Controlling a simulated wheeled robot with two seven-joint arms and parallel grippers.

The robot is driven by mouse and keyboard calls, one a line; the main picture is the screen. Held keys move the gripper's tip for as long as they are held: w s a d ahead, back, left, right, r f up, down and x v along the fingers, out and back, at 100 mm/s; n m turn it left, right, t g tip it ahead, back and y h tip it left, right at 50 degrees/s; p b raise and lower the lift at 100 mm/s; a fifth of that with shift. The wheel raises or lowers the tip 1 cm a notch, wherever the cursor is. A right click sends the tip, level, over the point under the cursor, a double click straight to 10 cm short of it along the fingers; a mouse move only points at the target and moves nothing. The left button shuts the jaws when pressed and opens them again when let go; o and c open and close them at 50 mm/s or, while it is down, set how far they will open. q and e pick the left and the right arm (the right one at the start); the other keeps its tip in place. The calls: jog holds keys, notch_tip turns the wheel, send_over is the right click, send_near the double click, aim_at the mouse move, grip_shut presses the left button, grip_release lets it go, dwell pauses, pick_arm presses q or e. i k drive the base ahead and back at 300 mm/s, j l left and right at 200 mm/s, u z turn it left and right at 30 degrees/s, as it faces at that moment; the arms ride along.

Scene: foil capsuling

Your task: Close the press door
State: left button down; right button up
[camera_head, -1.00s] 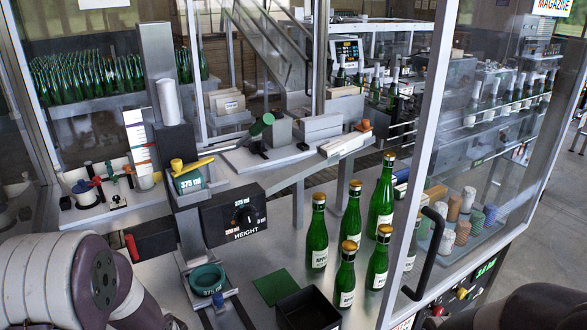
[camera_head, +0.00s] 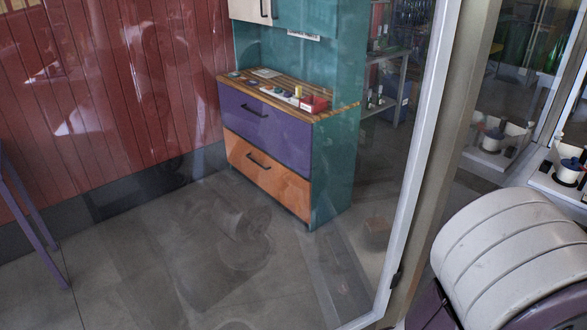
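A large clear pane in a pale metal frame (camera_head: 424,130) fills most of the view. A dark hinge-like fitting shows low on the frame's right side. I cannot tell whether this pane is the press door or a fixed panel, and no handle shows on it. A thick beige post (camera_head: 455,130) stands just right of the frame. A white and dark purple link of my arm fills the lower right corner. Neither of my grippers is in view.
Through the pane I see a teal cabinet (camera_head: 337,165) with purple and orange drawers, a red plank wall (camera_head: 100,90) and open grey floor. White trays with dark-topped fittings (camera_head: 492,140) and green bottles show at the right.

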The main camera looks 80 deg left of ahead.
aim_at(445, 20)
jog(key=k+l, duration=0.1)
jog(key=k, duration=2.4)
jog(key=k+j+u, duration=0.1)
jog(key=k+j, duration=0.25)
jog(key=i+j, duration=0.2)
jog(key=j, duration=0.15)
jog(key=i+j, duration=0.15)
jog(key=j, duration=0.2)
jog(key=i+j, duration=0.2)
jog(key=j, duration=0.15)
jog(key=i+j, duration=0.2)
jog(key=j, duration=0.15)
